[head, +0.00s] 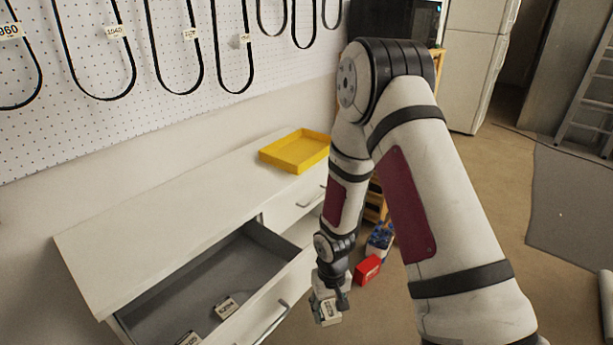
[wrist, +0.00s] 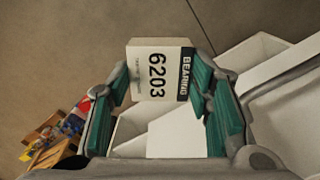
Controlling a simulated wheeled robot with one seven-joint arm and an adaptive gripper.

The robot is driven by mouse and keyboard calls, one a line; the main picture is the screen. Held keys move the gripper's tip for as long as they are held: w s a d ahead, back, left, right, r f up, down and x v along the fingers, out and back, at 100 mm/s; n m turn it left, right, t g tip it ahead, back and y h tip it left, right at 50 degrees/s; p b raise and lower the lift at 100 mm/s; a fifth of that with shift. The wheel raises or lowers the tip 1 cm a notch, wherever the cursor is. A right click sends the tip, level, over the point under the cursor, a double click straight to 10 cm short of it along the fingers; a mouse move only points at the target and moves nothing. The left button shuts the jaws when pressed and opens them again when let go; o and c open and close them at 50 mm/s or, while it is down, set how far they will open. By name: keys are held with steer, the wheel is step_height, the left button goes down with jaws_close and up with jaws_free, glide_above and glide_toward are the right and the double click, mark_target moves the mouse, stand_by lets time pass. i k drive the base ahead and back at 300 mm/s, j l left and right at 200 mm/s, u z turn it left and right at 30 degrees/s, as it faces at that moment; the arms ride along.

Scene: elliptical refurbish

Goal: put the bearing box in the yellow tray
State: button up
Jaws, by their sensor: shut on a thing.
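My gripper (wrist: 163,105) is shut on a small white bearing box (wrist: 158,75) with a dark band and the print "BEARING 6203". In the head view the box (head: 327,310) hangs below my gripper (head: 330,290), in front of the drawer unit and to the right of the open drawer. The yellow tray (head: 308,157) is a shallow open tray on the far right end of the white cabinet top, well above and behind my gripper. Its visible inside looks empty.
The open grey drawer (head: 180,290) holds other small boxes (head: 226,307). The white cabinet top (head: 170,215) is otherwise clear. A red box (head: 368,269) and a blue item (head: 380,238) are near the floor, behind my gripper. A pegboard (head: 170,60) with hanging belts lines the wall.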

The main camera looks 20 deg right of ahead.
mark_target(310, 152)
steer(key=i+l+u, duration=0.1)
steer(key=l, duration=0.25)
steer(key=i+l+u, duration=0.1)
steer(key=l, duration=0.25)
steer(key=i+l, duration=0.2)
steer(key=l, duration=0.2)
steer(key=i+l+u, duration=0.15)
steer(key=l, duration=0.25)
steer(key=i+l+u, duration=0.1)
steer(key=l, duration=0.25)
